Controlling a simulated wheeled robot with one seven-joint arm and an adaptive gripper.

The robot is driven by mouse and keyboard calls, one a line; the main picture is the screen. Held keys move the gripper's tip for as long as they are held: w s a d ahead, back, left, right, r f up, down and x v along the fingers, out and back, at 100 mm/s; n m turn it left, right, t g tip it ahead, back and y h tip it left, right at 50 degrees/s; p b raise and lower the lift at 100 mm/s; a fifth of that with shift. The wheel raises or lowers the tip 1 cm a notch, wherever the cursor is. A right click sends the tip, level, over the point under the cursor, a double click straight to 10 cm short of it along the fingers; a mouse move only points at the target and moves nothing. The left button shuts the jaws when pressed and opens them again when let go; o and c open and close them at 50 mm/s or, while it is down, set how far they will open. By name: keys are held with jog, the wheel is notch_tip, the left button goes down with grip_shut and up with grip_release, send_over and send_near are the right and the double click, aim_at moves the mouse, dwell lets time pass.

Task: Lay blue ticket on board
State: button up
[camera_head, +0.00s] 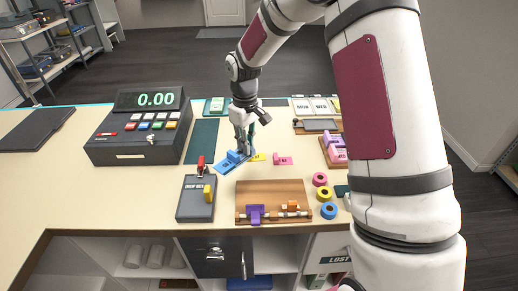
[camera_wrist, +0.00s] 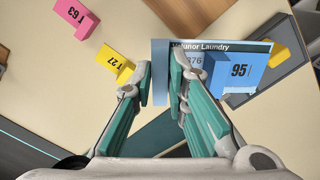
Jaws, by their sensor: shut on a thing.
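The blue ticket (camera_head: 226,165) is a flat light-blue piece with a raised block, lying low over the counter left of the yellow ticket. In the wrist view the ticket (camera_wrist: 233,74) shows "Volunor Laundry" and a block marked 95. My gripper (camera_head: 245,150) is shut on one end of it; in the wrist view the two fingertips (camera_wrist: 162,72) stand either side of a blue strip. Whether the ticket touches the counter I cannot tell. The wooden board (camera_head: 270,192) lies nearer the counter's front edge, with a purple piece and an orange piece along its front rail.
Yellow (camera_head: 258,157) and pink (camera_head: 283,160) tickets lie right of my gripper. A grey box (camera_head: 195,207) with a red knob stands left of the board, coloured rings (camera_head: 327,210) to its right. A cash register (camera_head: 140,135) stands at left. The front-left counter is clear.

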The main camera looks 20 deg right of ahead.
jog(key=shift+s+d+n, duration=0.3)
jog(key=shift+s+n, duration=0.1)
jog(key=shift+n, duration=0.7)
jog(key=shift+s+d+f+n, duration=0.15)
jog(key=shift+s+n, duration=0.15)
jog(key=shift+n, duration=0.5)
jog(key=shift+s+f+n+b, duration=0.2)
jog(key=shift+s+f+n, duration=0.2)
jog(key=shift+f+n, duration=0.75)
jog(key=shift+s+f+n+b, duration=0.15)
jog(key=shift+s+f+n, duration=0.35)
jog(key=shift+f, duration=1.25)
jog(key=shift+s+f+n+b, duration=0.25)
jog(key=shift+f+n, duration=0.7)
jog(key=shift+f, duration=0.7)
jog(key=shift+s+f, duration=0.1)
jog(key=shift+f, duration=0.15)
jog(key=o, duration=1.4)
